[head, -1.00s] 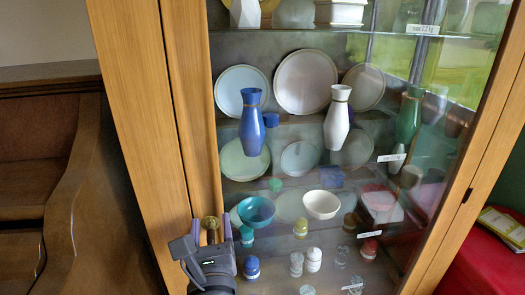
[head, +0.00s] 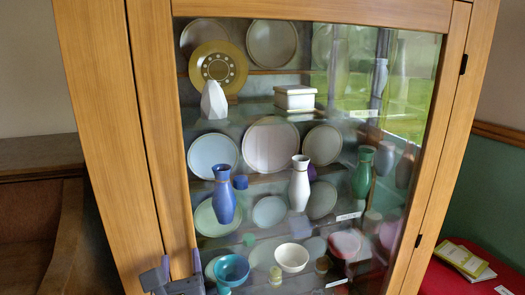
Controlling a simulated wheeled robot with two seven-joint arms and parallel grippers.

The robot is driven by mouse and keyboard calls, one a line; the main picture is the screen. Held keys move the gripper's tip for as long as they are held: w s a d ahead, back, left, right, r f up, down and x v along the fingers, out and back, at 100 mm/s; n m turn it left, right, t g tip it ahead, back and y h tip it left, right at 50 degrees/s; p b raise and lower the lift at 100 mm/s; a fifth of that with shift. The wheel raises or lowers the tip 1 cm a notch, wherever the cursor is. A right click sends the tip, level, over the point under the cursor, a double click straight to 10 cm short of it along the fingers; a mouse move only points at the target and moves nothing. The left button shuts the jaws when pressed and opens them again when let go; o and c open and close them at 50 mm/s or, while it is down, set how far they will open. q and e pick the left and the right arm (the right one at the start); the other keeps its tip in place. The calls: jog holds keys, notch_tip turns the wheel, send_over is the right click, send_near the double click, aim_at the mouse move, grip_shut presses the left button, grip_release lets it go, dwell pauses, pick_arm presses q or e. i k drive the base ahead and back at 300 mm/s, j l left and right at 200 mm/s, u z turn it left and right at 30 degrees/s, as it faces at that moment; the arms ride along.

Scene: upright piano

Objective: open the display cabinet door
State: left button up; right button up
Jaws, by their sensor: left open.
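The display cabinet door (head: 160,130) has a wooden frame around a large glass pane. It looks closed, with dark hinges (head: 463,65) on its right side. My left gripper (head: 181,266) is at the bottom edge of the head view, in front of the door's left stile. Its two fingers point up and are apart. I cannot make out the door's knob now, nor whether the fingers touch anything. My right gripper is not in view.
Behind the glass, shelves hold plates, a blue vase (head: 223,195), a white vase (head: 299,184), a green vase (head: 362,173) and bowls. Dark wooden furniture (head: 38,160) stands at left. A red surface (head: 445,282) with booklets (head: 464,260) is at lower right.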

aim_at(150, 23)
jog(key=k+l, duration=0.2)
jog(key=k, duration=0.3)
jog(key=k+l, duration=0.2)
jog(key=k, duration=0.25)
